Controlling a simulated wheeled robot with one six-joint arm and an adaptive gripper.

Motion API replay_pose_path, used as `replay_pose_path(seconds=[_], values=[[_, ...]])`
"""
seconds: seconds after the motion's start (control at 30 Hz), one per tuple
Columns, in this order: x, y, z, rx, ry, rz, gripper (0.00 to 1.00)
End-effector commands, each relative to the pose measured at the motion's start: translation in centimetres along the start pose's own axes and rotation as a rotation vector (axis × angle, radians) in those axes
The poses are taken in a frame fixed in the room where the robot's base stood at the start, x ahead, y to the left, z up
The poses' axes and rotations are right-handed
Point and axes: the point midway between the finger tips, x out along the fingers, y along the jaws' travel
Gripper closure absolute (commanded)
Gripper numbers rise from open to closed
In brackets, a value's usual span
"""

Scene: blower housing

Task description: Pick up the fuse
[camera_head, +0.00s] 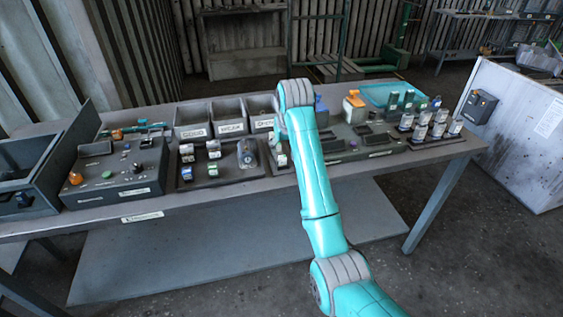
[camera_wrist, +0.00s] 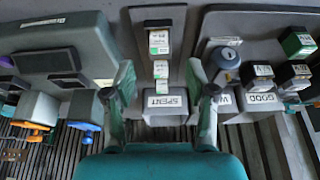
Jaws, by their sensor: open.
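A small block-shaped fuse with a white and green label (camera_wrist: 158,42) stands on the dark tray in the wrist view, ahead of my fingertips and roughly centred between them. Smaller pale labelled faces (camera_wrist: 161,70) lie between it and the SPENT bin. My gripper (camera_wrist: 158,72) is open, one finger on each side, with nothing held. In the head view a pale block (camera_head: 281,159) shows beside my arm, which hides my fingertips. Similar labelled blocks (camera_head: 213,151) stand on the tray to the left; they also show in the wrist view (camera_wrist: 262,76).
Bins labelled GOOD (camera_head: 193,133) and WEAK (camera_head: 232,127) stand behind the tray. A round-topped grey device (camera_head: 247,153) is close to my gripper; it also shows in the wrist view (camera_wrist: 226,62). A control box (camera_head: 118,175) is left, and several labelled cylinders (camera_head: 438,130) are right.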

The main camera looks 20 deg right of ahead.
Motion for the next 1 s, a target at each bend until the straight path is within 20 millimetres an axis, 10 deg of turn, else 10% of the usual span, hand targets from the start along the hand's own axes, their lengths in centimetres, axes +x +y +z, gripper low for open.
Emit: replay_pose_path(seconds=[0.87, 1.0], values=[[6.5, 0.1, -0.4, 0.0, 0.002, 0.0, 0.44], [6.5, 0.1, -0.4, 0.0, 0.002, 0.0, 0.71]])
